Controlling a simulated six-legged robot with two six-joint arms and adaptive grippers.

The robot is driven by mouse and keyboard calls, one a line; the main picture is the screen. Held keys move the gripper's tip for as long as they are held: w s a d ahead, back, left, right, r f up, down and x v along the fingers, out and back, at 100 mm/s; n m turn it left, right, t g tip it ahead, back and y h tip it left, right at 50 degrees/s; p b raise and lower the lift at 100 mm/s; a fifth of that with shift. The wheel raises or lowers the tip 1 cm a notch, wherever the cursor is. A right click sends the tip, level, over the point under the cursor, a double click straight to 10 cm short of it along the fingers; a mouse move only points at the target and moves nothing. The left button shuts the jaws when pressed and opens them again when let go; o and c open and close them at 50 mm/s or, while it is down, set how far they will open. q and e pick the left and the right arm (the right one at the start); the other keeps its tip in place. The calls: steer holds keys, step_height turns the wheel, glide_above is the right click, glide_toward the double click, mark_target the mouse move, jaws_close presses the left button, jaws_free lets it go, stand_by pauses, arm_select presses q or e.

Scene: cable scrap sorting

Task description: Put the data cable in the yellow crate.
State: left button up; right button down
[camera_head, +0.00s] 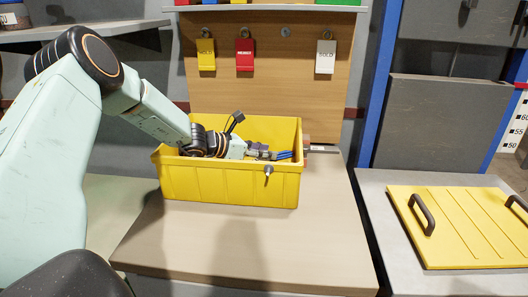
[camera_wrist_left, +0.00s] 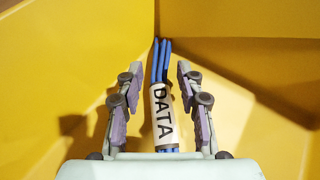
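The yellow crate (camera_head: 230,186) stands on the table. The data cable is a bundle of blue strands with a white sleeve marked DATA; it lies inside the crate, and its blue end shows in the head view (camera_head: 284,155). In the left wrist view the data cable (camera_wrist_left: 162,105) runs up the middle toward a crate corner. My left gripper (camera_head: 262,151) reaches down into the crate. In the left wrist view its fingers (camera_wrist_left: 158,82) are spread on both sides of the cable, with gaps between them and it. My right gripper is not in view.
A yellow lid with dark handles (camera_head: 462,226) lies on the right-hand grey table. Yellow, red and white tags (camera_head: 245,54) hang on the wooden back panel. The wooden table (camera_head: 250,240) is clear in front of the crate.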

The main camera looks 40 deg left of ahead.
arm_select(q)
steer(key=shift+o, duration=0.7)
steer(key=shift+r+p, duration=0.5)
steer(key=shift+p, duration=0.05)
steer(key=p+v, duration=0.3)
steer(key=v, duration=0.1)
steer(key=p+v, duration=0.4)
steer(key=v, duration=0.1)
steer(key=shift+s+r, duration=0.15)
steer(key=shift+r, duration=0.2)
steer(key=p+v, duration=0.2)
steer(key=shift+s+a+p, duration=0.2)
steer(key=shift+s+p, duration=0.05)
steer(key=shift+p, duration=0.05)
steer(key=shift+f, duration=0.1)
stand_by(0.4)
